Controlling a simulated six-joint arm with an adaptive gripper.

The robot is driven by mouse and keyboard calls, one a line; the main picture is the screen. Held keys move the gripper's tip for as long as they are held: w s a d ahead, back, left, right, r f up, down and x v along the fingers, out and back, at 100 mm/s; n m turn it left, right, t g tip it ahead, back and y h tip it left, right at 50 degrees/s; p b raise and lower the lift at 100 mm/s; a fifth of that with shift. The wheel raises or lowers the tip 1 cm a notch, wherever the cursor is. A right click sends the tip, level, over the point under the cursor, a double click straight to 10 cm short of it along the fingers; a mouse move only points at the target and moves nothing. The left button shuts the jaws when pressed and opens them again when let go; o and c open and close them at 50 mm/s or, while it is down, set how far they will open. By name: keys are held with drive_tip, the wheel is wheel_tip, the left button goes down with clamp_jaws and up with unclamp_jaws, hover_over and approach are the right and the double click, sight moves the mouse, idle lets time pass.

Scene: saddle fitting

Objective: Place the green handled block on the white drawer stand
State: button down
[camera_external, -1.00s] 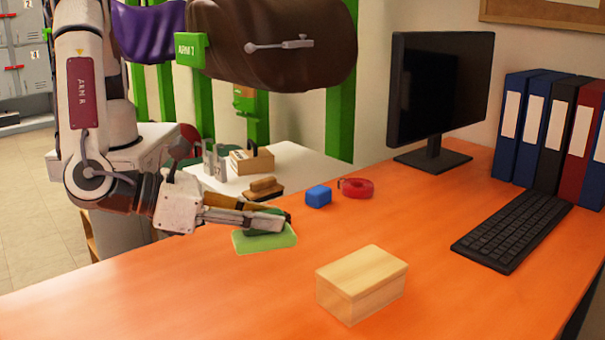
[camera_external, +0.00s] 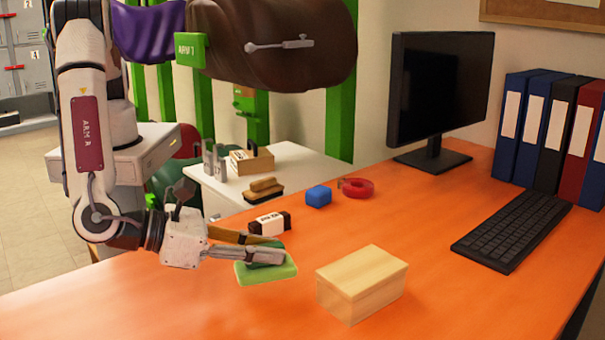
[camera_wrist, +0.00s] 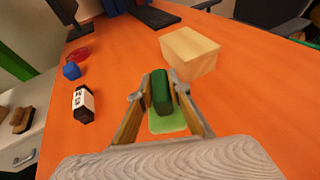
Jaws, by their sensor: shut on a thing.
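The green handled block (camera_external: 268,275) has a light green base and a dark green handle. My gripper (camera_external: 283,250) is shut on the handle, with one finger on each side. The block is over the orange desk, left of the wooden box; I cannot tell whether its base touches the desk. In the wrist view the handle (camera_wrist: 161,92) stands between my fingers, with the light green base below it. The white drawer stand (camera_external: 312,168) is behind the desk's far left edge; its drawer front (camera_wrist: 22,152) shows at the left of the wrist view.
A wooden box (camera_external: 362,283) is close to the right of the block. A black-and-white eraser (camera_external: 270,223), a blue block (camera_external: 318,196) and red tape (camera_external: 356,188) lie behind. A wooden brush (camera_external: 264,190) and a wooden organiser (camera_external: 252,160) are on the stand. A keyboard (camera_external: 513,230) is far right.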

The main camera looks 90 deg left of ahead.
sight(265, 268)
drive_tip(key=shift+f, duration=1.85)
drive_tip(key=shift+f, duration=0.15)
drive_tip(key=c, duration=1.9)
unclamp_jaws()
drive_tip(key=shift+r, duration=0.2)
drive_tip(key=v, duration=1.2)
